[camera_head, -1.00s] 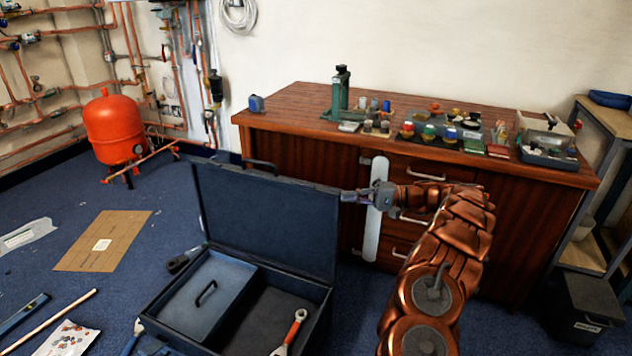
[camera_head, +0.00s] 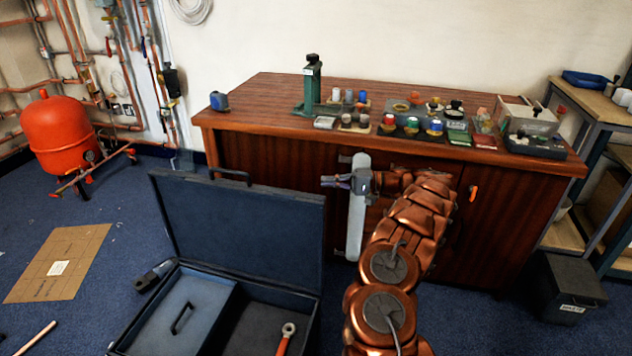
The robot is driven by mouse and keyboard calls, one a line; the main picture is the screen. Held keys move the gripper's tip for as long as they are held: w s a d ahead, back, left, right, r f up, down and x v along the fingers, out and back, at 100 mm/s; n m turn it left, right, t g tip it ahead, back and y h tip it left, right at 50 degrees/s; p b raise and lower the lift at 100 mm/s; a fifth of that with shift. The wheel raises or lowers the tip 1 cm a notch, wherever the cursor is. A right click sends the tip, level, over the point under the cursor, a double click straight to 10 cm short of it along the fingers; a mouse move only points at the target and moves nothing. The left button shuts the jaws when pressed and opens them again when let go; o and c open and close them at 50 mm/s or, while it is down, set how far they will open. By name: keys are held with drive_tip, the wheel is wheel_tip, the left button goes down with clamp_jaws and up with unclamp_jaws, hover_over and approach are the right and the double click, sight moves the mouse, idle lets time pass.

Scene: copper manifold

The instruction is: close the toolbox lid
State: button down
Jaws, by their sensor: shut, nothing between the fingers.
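The toolbox (camera_head: 170,262) stands on the blue floor at lower left, cut off by the bottom edge. Its dark blue lid (camera_head: 245,232) stands open, nearly upright, with a handle (camera_head: 229,173) at its top edge. Inside are a blue tray (camera_head: 168,318) with a handle and an orange-handled wrench (camera_head: 285,340). My gripper (camera_head: 324,181) is shut and empty. It points left, and its tip appears close to the lid's upper right corner; I cannot tell whether it touches.
A wooden cabinet (camera_head: 480,215) with tools and small containers on top stands behind my arm. A red tank (camera_head: 62,135) and a cardboard sheet (camera_head: 62,262) are at left. A black bin (camera_head: 565,290) stands at right.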

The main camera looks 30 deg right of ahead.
drive_tip(key=w+a+b, duration=0.1)
drive_tip(key=a+b, duration=0.2)
drive_tip(key=a, duration=0.7)
drive_tip(key=shift+w, duration=0.3)
drive_tip(key=shift+s+a+b, duration=0.1)
drive_tip(key=shift+a+b, duration=0.05)
drive_tip(key=shift+b, duration=0.15)
idle(0.3)
